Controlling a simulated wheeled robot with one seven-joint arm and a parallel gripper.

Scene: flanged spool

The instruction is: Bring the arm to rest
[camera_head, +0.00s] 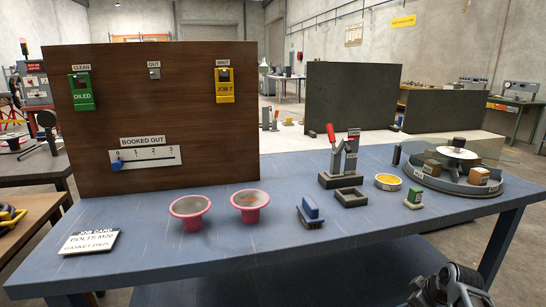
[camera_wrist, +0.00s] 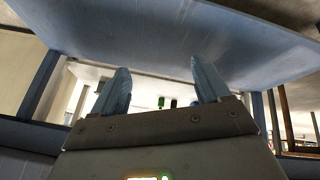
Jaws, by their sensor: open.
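In the wrist view my gripper (camera_wrist: 158,88) is open, its two fingers apart with nothing between them. The underside of the blue table (camera_wrist: 190,30) fills the top of that view. In the head view a dark part of my arm (camera_head: 450,287) shows at the bottom right, in front of the table's near edge. The gripper fingers cannot be made out in the head view.
A brown board (camera_head: 200,110) with tags and a slider stands at the table's back left. A blue brush (camera_head: 310,212), a toggle clamp (camera_head: 343,165), a yellow-rimmed dish (camera_head: 388,182), a green block (camera_head: 413,197) and a round turntable (camera_head: 460,178) stand right. A job card (camera_head: 89,242) lies front left.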

